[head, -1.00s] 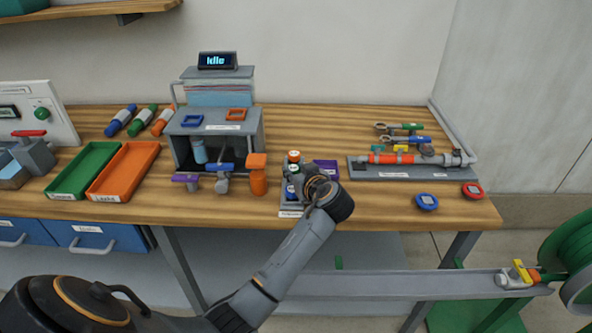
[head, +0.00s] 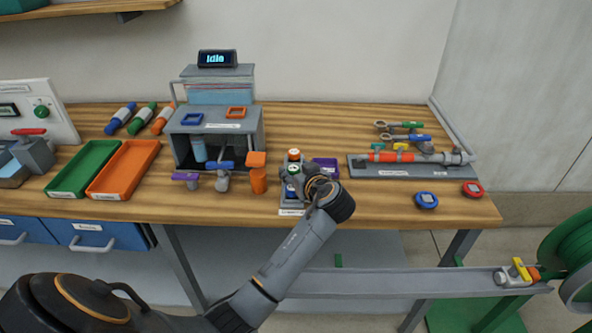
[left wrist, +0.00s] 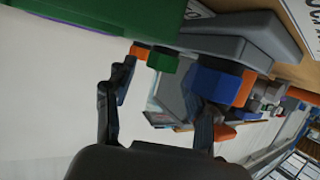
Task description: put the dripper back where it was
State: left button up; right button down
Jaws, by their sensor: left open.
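My left gripper (head: 300,174) is at the small grey rack (head: 291,211) near the table's front edge, its wrist on the rack's right side. The rack holds small round pieces that look like drippers: an orange-and-white one (head: 293,155) at the back, a green-and-white one (head: 292,168) and a blue one (head: 290,190) in front. The gripper covers part of the rack. In the left wrist view the fingers (left wrist: 163,98) stand apart with nothing clearly held between them. I cannot tell which piece is the task's dripper. My right gripper is not in view.
A purple bin (head: 325,168) stands just right of the rack. An orange post (head: 258,176) and a grey machine (head: 256,140) reading "Idle" stand left. A pipe assembly on a grey board (head: 380,174) lies right. Bare tabletop lies in front of the orange post.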

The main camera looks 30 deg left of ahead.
pick_arm(q)
jog(key=b+v, duration=0.1)
jog(key=v, duration=1)
jog(key=shift+s+d+r, duration=0.1)
jog(key=shift+s+d, duration=0.1)
jog(key=shift+d, duration=0.05)
